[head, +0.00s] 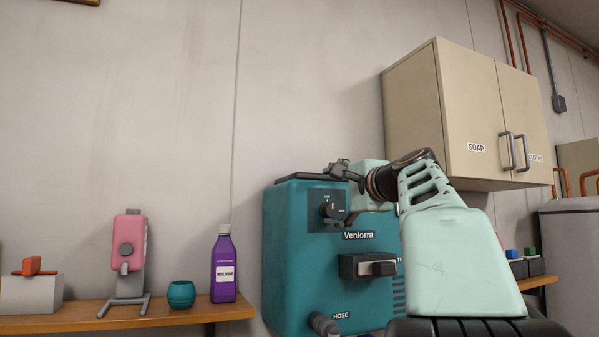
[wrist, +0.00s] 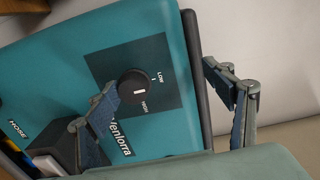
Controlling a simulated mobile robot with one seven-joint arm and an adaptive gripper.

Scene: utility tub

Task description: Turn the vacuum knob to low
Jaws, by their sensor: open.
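I cannot tell exactly which setting the mark points to. My gripper (head: 342,173) is open by the cabinet's upper front. In the wrist view its fingers (wrist: 158,79) are spread, one close to the knob, the other past the cabinet's edge. Contact is unclear.
A black switch box (head: 368,267) and a hose port (head: 324,323) are lower on the vacuum. A beige cupboard (head: 470,120) hangs at upper right. A wooden shelf (head: 75,319) at left holds a purple bottle (head: 223,268), a teal cup (head: 181,294) and a pink device (head: 130,243).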

